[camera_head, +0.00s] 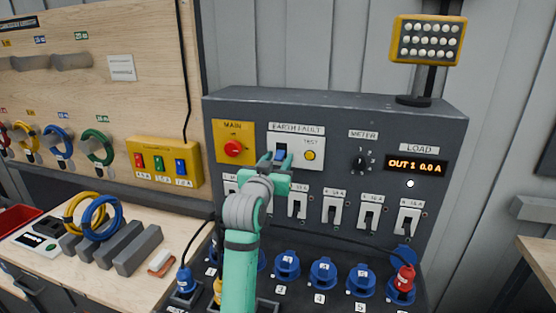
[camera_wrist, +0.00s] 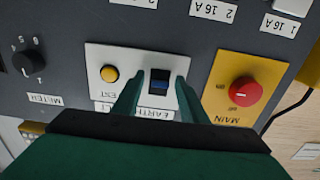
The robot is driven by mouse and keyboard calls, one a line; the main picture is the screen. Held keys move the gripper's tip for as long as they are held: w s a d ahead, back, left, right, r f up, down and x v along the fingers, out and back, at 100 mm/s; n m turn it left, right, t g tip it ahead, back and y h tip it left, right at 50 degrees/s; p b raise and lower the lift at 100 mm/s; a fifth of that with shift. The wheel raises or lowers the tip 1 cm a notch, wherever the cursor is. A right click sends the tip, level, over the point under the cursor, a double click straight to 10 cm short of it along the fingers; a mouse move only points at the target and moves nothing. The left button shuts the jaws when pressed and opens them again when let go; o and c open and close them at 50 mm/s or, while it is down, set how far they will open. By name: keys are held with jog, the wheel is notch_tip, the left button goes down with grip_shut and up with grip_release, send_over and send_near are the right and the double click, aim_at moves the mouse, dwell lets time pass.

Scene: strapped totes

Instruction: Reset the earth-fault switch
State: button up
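In the wrist view, which is upside down, the switch (camera_wrist: 159,82) lies between my two fingers. My gripper (camera_wrist: 158,88) is open, with one finger on each side of the switch. Whether the fingers touch it I cannot tell. In the head view my gripper (camera_head: 272,162) covers the lower part of the plate. I cannot tell which way the switch is set.
The red MAIN knob (camera_head: 233,148) on its yellow plate sits close to the left. The METER dial (camera_head: 360,162) and the display (camera_head: 416,165), reading OUT 1 0.0 A, are to the right. Several breaker levers (camera_head: 335,210) and blue sockets (camera_head: 323,273) lie below.

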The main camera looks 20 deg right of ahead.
jog(key=shift+w, duration=0.2)
grip_shut()
jog(key=shift+r, duration=0.15)
jog(key=r+g+y, duration=0.1)
jog(key=g+y, duration=0.1)
jog(key=g, duration=0.1)
jog(key=shift+s+r, duration=0.1)
jog(key=shift+r, duration=0.05)
jog(key=shift+d+r+g+y, duration=0.1)
jog(key=shift+r+g+y, duration=0.2)
jog(key=shift+g+y, duration=0.5)
jog(key=shift+d+r+g+y, duration=0.1)
jog(key=shift+r+g+y, duration=0.25)
jog(key=shift+g, duration=0.75)
grip_release()
